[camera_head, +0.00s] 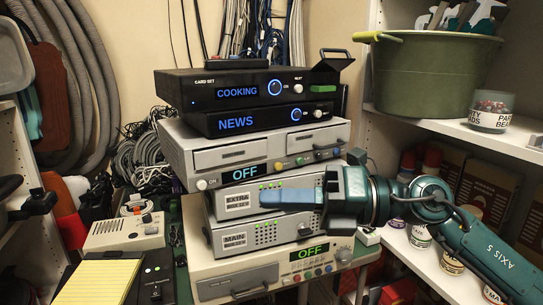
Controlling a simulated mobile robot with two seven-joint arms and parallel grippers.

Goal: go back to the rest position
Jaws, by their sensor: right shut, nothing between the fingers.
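My right arm (480,245) comes in from the right. Its gripper (268,198) points left in front of the stack of devices, with its blue fingers closed together and nothing seen between them. The fingers cover part of the grey EXTRA box (235,205); whether they touch it I cannot tell. My left gripper is not seen.
Black COOKING (215,93) and NEWS (235,124) boxes top the stack, above a grey OFF unit (215,160). The MAIN box (238,240) and another OFF unit (240,284) are below. A shelf at right holds a green tub (425,80) and a bead jar (491,112).

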